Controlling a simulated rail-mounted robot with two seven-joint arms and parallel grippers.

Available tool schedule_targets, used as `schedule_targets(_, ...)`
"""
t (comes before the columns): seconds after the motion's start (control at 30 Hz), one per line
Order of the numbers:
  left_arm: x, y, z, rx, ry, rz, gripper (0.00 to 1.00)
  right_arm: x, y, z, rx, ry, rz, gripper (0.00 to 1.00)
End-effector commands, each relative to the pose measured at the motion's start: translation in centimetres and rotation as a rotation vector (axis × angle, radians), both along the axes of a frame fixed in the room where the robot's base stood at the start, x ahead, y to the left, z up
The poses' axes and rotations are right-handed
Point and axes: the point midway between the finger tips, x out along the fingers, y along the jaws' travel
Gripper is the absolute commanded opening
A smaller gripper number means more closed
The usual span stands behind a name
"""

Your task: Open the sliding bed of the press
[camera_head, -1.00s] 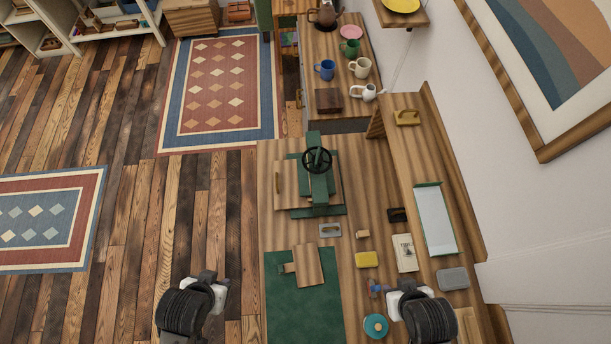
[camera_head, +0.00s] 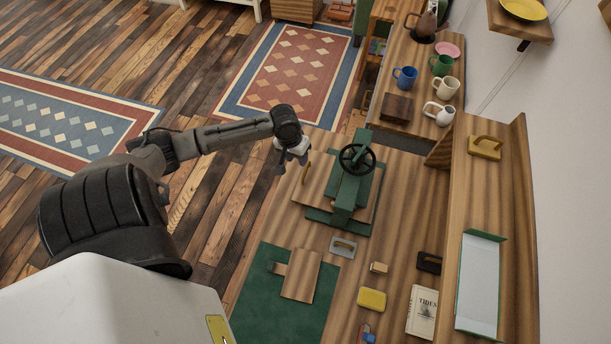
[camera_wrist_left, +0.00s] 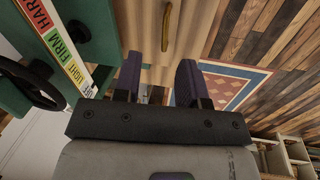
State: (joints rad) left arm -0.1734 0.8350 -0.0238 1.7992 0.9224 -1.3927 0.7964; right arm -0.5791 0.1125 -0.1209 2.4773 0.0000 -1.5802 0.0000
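The press (camera_head: 352,190) is a green frame with a black handwheel (camera_head: 357,158) on top, standing on the wooden bench. Its sliding bed (camera_head: 321,187) is a wooden board beneath the frame, with a brass bar handle (camera_head: 306,172) on its left edge. My left gripper (camera_head: 291,163) is beside that edge, close to the handle. In the left wrist view, the left gripper (camera_wrist_left: 157,80) has its fingers apart with nothing between them. The handle (camera_wrist_left: 166,26) lies ahead of the gap, apart from the fingers. My right gripper is out of view.
A green mat (camera_head: 262,306) with a small wooden board (camera_head: 301,276) lies in front of the press. Mugs stand on the back counter. Open floor lies left of the bench.

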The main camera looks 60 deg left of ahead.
Motion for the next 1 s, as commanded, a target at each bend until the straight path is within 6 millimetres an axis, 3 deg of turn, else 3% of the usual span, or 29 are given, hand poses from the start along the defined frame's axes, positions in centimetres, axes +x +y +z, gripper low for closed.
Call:
schedule_targets(0.03, 0.6, 1.2, -0.5, -0.002, 0.002, 0.038, 0.38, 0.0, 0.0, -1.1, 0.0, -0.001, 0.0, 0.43)
schedule_targets(0.13, 1.3, 2.7, -0.2, -0.016, 0.003, 0.097, 0.38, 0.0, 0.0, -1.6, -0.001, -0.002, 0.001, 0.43)
schedule_targets(0.37, 2.0, 3.4, -1.4, -0.029, 0.005, 0.145, 0.38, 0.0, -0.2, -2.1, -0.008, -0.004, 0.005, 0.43)
schedule_targets(0.8, 3.0, 2.3, -9.2, -0.028, 0.005, 0.143, 0.38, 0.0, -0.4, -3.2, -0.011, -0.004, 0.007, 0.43)
schedule_targets(1.0, 3.4, 1.9, -11.7, -0.028, 0.005, 0.141, 0.38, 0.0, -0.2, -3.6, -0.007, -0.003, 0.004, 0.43)
